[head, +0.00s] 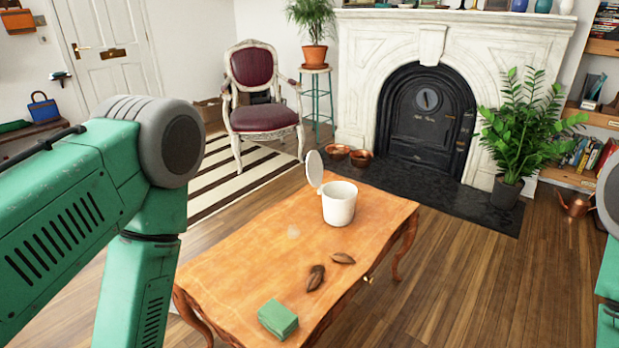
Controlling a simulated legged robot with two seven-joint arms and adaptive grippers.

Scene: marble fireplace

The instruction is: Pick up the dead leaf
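Two brown, curled dead leaves lie on the wooden table. One leaf (316,278) is nearer the middle, and a second leaf (342,258) lies close by toward the right edge. A white bin (339,204) with its round lid (314,168) raised stands at the table's far end. A green block-like item (278,319) sits at the near end. My green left arm fills the left side, but its gripper is out of frame. Only a sliver of my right arm shows at the right edge, and its gripper is out of frame.
The wooden table (235,268) has bare room left of the leaves. A faint pale spot (293,231) is on its top. A potted plant (507,190), copper pots (361,158), a red chair (262,118) and the fireplace (427,115) stand beyond.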

